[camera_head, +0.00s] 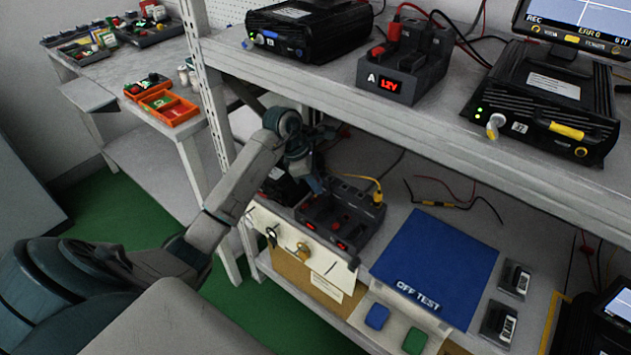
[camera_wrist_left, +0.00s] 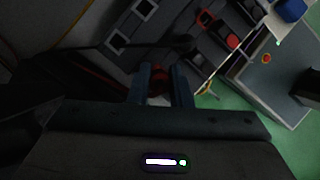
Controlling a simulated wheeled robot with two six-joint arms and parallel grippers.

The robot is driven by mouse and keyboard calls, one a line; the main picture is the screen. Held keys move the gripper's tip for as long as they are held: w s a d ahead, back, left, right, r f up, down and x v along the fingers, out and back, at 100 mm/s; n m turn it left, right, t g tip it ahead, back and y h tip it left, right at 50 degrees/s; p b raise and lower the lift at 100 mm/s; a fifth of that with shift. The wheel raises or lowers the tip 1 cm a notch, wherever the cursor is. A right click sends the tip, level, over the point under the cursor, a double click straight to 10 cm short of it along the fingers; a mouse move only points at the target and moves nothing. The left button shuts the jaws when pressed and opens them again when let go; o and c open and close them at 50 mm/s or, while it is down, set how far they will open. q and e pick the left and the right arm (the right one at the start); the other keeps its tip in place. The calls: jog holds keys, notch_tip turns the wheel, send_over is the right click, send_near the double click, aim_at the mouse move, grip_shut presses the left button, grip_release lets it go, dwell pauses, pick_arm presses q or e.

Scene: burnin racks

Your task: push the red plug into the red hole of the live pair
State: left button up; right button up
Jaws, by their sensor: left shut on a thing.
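My left gripper (camera_head: 316,184) reaches under the upper shelf, above the left end of a dark socket box on the lower shelf. Its two fingers also show in the left wrist view (camera_wrist_left: 163,88), shut on a small dark red thing (camera_wrist_left: 159,74), which looks like the red plug. The dark socket box (camera_head: 364,232) has small red displays on its front, red spots on top and a yellow plug (camera_head: 378,195) at its right end. The red hole of the live pair cannot be made out. My right gripper is not in view.
The upper shelf edge (camera_head: 400,128) runs just above and right of my wrist. A socket box marked A (camera_head: 388,85) stands on that shelf. A blue OFF TEST mat (camera_head: 435,255) lies right of the lower box. A rack post (camera_head: 207,90) stands left.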

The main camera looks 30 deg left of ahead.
pick_arm(q)
jog(key=shift+f+b, duration=0.35)
jog(key=shift+b, duration=0.55)
dwell(1.7)
jog(key=shift+f+b, duration=1.3)
jog(key=shift+b, duration=0.2)
dwell(1.1)
jog(key=o, duration=0.9)
jog(key=shift+r, duration=0.1)
jog(key=shift+s, duration=0.1)
jog(key=shift+r, duration=0.1)
jog(key=shift+c, duration=0.9)
